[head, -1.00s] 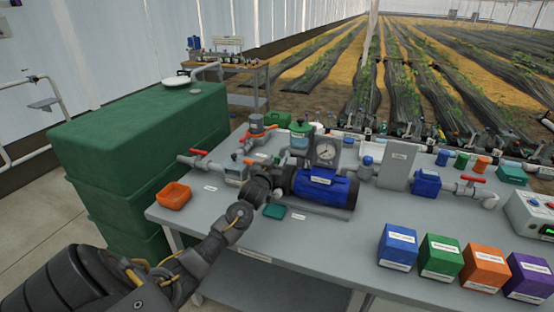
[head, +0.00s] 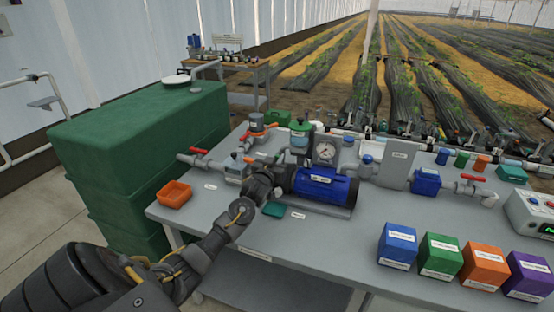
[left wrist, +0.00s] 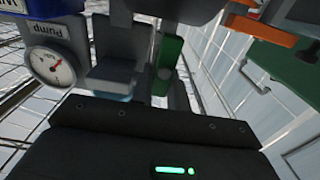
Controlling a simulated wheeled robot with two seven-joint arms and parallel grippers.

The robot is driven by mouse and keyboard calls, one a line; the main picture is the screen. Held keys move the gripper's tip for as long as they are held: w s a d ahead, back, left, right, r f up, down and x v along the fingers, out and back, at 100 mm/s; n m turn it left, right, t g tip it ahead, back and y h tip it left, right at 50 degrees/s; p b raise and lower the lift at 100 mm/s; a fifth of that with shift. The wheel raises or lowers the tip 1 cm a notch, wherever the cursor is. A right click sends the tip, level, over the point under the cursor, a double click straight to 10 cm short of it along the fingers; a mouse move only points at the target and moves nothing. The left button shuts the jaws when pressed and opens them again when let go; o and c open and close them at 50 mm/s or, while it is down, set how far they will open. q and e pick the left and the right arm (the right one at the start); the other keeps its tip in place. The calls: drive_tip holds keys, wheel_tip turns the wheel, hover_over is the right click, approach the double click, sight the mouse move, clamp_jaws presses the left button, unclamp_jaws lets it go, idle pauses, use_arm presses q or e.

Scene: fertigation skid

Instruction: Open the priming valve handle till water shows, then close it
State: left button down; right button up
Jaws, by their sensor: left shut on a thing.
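My left gripper (head: 276,173) is at the near left end of the blue pump (head: 322,187), low among the pipe fittings. It is shut on the priming valve handle, which the fingers and wrist mostly hide in the head view. In the left wrist view, a green piece (left wrist: 168,62) shows between grey parts ahead of the gripper; I cannot tell whether it belongs to the handle. The clear strainer with a green lid (head: 300,128) stands behind the gripper. I cannot make out water at the valve. My right gripper is out of view.
The pressure gauge (head: 326,151) stands just behind the pump and also shows in the left wrist view (left wrist: 52,67). Red-handled valves sit at left (head: 198,151) and right (head: 473,178). An orange tray (head: 174,194) is at the left edge. Several coloured boxes line the front right.

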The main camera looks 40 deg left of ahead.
use_arm(q)
drive_tip(key=m, duration=0.2)
drive_tip(key=m+p, duration=0.1)
drive_tip(key=m, duration=0.1)
drive_tip(key=shift+w+d, duration=0.15)
drive_tip(key=shift+d, duration=0.15)
drive_tip(key=m, duration=0.1)
drive_tip(key=m+p, duration=0.1)
drive_tip(key=m, duration=0.2)
drive_tip(key=shift+d+f+m+p, duration=0.25)
drive_tip(key=shift+d+m+p, duration=0.05)
drive_tip(key=shift+p, duration=0.05)
drive_tip(key=m, duration=0.3)
drive_tip(key=m+p, duration=0.1)
drive_tip(key=m, duration=0.1)
drive_tip(key=shift+w+d+f, duration=0.15)
drive_tip(key=shift+d+f, duration=0.1)
drive_tip(key=shift+f, duration=0.1)
drive_tip(key=shift+f+m+p, duration=0.2)
drive_tip(key=shift+m+p, duration=0.05)
drive_tip(key=shift+m, duration=0.8)
drive_tip(key=shift+f+m+p, duration=0.2)
drive_tip(key=shift+m+p, duration=0.05)
drive_tip(key=shift+m, duration=0.8)
drive_tip(key=c, duration=1.4)
unclamp_jaws()
drive_tip(key=shift+o, duration=0.2)
